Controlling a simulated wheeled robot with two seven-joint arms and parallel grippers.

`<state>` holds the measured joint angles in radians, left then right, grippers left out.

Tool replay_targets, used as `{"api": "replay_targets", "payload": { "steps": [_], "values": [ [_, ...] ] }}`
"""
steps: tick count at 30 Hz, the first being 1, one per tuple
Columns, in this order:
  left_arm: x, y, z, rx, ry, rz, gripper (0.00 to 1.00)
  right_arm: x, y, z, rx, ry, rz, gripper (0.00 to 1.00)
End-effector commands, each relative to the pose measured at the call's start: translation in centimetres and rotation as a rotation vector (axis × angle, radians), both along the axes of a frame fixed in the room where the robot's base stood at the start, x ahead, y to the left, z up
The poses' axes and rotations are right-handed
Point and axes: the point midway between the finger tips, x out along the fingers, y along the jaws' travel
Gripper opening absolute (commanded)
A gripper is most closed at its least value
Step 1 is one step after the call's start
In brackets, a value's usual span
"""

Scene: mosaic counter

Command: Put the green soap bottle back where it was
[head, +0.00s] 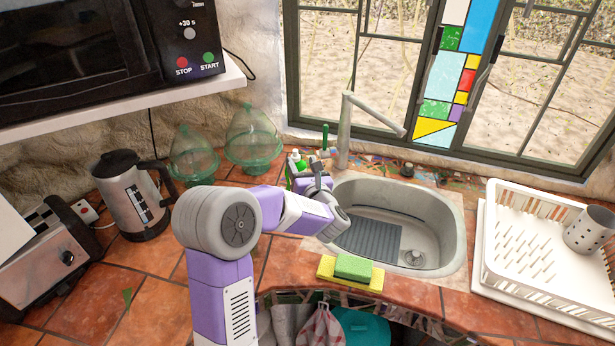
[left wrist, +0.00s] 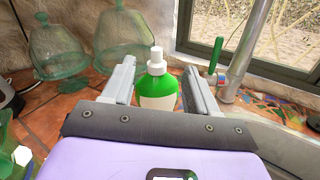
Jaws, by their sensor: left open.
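The green soap bottle (left wrist: 158,92) has a white pump top and a pale label. It stands upright in the left wrist view, between the two fingers of my left gripper (left wrist: 158,82). The fingers are apart, with gaps showing on both sides of the bottle. In the head view, the soap bottle (head: 298,161) shows only in part behind my left gripper (head: 308,175), at the back left of the sink. Its base is hidden. My right gripper is in neither view.
The sink (head: 436,222) with its faucet (head: 344,135) is right of my gripper. Glass domes (head: 252,138) and a kettle (head: 135,200) stand left. A sponge (head: 353,268) lies at the front edge. A green object with white (left wrist: 10,145) is cut off at lower left.

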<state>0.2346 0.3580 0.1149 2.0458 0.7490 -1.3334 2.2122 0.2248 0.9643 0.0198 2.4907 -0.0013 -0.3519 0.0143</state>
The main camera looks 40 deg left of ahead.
Motion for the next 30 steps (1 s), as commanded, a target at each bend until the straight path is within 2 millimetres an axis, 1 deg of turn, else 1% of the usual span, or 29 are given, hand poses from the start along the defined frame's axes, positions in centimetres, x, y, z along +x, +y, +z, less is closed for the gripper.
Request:
{"api": "replay_targets", "payload": {
  "steps": [1,3,6,9,14,27,30],
  "values": [
    [-0.6,-1.0,0.0,0.000,0.000,-0.005,0.59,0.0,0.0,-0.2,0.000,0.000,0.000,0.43],
    [-1.4,-2.0,0.0,0.000,0.000,-0.004,0.59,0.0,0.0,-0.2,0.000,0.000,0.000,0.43],
    [-2.2,-3.2,0.0,0.001,0.000,-0.002,0.59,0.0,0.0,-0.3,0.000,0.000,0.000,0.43],
    [-2.8,-3.8,0.0,0.001,0.000,-0.002,0.59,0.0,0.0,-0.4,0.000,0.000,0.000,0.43],
    [-3.1,-4.2,0.0,0.001,-0.001,0.000,0.59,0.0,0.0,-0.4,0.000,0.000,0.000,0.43],
    [-3.0,-4.1,0.0,0.000,0.000,0.000,0.59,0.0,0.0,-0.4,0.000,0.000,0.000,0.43],
    [-3.0,-4.1,0.4,0.000,0.000,0.000,0.59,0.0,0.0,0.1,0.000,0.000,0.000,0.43]
  ]
}}
